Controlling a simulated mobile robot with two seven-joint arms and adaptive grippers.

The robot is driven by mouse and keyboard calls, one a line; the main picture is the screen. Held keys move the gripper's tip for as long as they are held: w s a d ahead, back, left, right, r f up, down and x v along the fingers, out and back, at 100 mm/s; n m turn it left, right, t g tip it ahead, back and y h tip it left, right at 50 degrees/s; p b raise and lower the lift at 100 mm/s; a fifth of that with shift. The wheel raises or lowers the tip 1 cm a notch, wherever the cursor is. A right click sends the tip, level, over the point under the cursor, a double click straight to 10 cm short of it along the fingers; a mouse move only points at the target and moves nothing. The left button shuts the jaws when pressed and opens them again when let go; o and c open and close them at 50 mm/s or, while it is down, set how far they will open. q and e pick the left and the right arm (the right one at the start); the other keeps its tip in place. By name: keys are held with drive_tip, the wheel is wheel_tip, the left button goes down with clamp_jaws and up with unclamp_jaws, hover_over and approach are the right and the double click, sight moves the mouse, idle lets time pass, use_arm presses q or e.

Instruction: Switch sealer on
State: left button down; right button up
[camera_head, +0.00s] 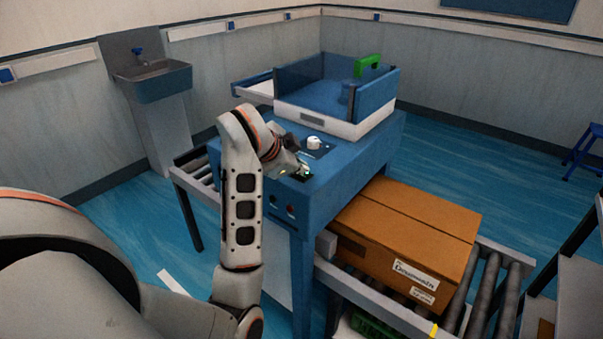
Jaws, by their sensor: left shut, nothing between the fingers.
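The sealer (345,185) is a blue machine standing over a roller conveyor, with a white round knob (314,142) on a dark panel on its top. A second small panel with a faint green light lies at the top's near edge. My left gripper (303,170) is shut and empty. Its tip is at or just above this near panel and partly covers it; I cannot tell whether it touches. Dark round controls (283,205) show on the sealer's front face below. My right gripper is not in view.
A brown cardboard box (405,235) with a white label sits on the rollers right of the sealer. A sink (152,80) hangs at the back left wall. A blue stool (583,150) is far right.

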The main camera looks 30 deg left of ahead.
use_arm(q)
drive_tip(key=shift+r+p, duration=0.4)
drive_tip(key=shift+r, duration=0.15)
